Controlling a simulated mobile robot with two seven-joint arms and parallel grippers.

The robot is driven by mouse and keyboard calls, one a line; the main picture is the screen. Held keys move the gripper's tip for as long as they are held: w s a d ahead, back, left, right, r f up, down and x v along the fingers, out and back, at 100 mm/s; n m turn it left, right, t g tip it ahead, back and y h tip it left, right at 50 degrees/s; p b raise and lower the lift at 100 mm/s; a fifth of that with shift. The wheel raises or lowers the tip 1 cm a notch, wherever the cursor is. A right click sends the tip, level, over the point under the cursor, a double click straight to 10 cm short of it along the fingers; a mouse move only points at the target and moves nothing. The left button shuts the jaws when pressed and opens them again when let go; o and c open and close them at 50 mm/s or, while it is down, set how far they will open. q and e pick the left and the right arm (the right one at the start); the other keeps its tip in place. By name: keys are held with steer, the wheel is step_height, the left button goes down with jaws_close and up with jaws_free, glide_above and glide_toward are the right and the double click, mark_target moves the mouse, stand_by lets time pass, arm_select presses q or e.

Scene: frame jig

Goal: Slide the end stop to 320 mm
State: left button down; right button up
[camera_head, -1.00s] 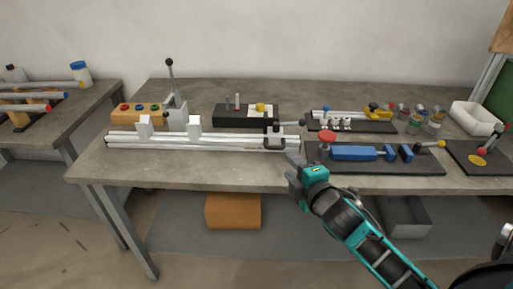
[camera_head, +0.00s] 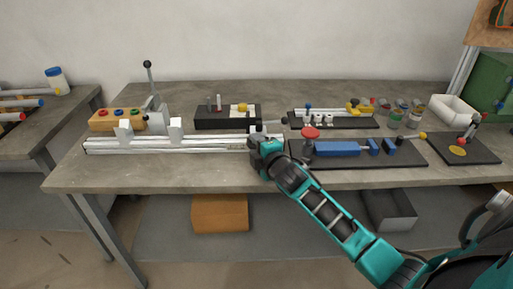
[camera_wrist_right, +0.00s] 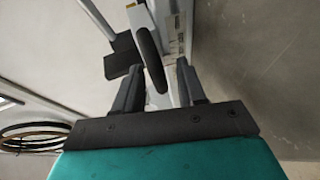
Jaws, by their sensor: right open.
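The end stop (camera_head: 259,127) is a dark block with a lever at the right end of the pale aluminium rail (camera_head: 205,144). In the head view my right gripper (camera_head: 257,144) is in front of the end stop and hides much of it. In the right wrist view the end stop's dark curved handle (camera_wrist_right: 149,60) stands just beyond the two fingers of my right gripper (camera_wrist_right: 160,70). The fingers are apart, and no firm hold on the handle shows. A scale strip shows on the rail, but its numbers are too small to read. My left gripper is out of view.
Two white blocks (camera_head: 176,130) stand on the rail to the left. Behind it are a lever press (camera_head: 155,105) and a black box (camera_head: 215,117). A black board with a blue clamp (camera_head: 337,148) lies close to the right. The table's front strip (camera_head: 150,175) is clear.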

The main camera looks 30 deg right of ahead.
steer(key=c, duration=0.7)
steer(key=shift+f, duration=0.1)
jaws_close()
